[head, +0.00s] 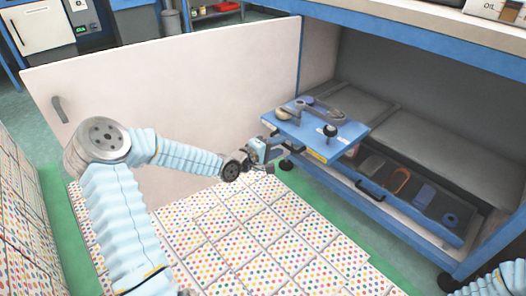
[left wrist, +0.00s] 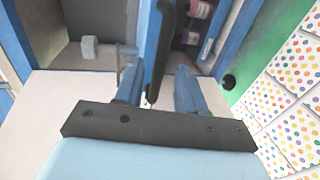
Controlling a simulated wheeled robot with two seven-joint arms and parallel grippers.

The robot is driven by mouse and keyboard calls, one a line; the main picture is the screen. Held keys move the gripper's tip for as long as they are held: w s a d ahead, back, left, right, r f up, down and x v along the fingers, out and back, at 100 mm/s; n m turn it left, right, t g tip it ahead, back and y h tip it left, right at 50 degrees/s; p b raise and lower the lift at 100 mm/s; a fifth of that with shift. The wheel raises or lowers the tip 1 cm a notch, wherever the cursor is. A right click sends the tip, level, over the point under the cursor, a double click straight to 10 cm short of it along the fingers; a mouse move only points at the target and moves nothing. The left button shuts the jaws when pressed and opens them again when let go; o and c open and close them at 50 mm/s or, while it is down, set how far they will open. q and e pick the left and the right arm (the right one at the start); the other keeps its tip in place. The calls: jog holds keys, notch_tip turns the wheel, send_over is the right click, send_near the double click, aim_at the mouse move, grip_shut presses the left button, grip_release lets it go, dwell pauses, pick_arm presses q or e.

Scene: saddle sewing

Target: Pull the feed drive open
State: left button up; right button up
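A blue flat-topped unit (head: 325,146), which I take to be the feed drive, stands out from the front of the open cabinet. A grey lever and a black knob (head: 330,130) sit on its top. My left gripper (head: 264,150) is at its left end. In the left wrist view the left gripper's fingers (left wrist: 160,88) are apart, with a black bar-like handle (left wrist: 168,40) and a blue edge between them. Gaps show beside the bar; I cannot tell whether a finger touches it. My right gripper is out of view; only part of my right arm shows at lower right.
A lower drawer (head: 412,212) with a black handle (head: 370,190) holds several small items. A large white door (head: 180,85) stands open behind my left arm. Dotted floor tiles (head: 270,235) in front are clear. Pink and purple spools (left wrist: 198,25) show in the wrist view.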

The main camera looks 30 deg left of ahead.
pick_arm(q)
jog(key=p+v, duration=0.3)
jog(key=v, duration=0.9)
jog(key=shift+s, duration=0.15)
jog(key=s+d+f+m+g+h+p, duration=0.1)
jog(key=s+d+f+m+g+p, duration=0.15)
jog(key=d+f, duration=0.35)
jog(key=s+d+f+m+g+p, duration=0.15)
jog(key=d+f+g, duration=0.25)
jog(key=d, duration=0.5)
jog(key=s+d+f+m+g+y+p, duration=0.1)
jog(key=s+d+f+m+g, duration=0.2)
jog(key=s, duration=0.4)
jog(key=s+d+f+m+g+y+p, duration=0.1)
jog(key=s+d+f+m+g, duration=0.3)
jog(key=s, duration=0.4)
notch_tip(320, 180, down, 2)
jog(key=shift+m+p, duration=0.6)
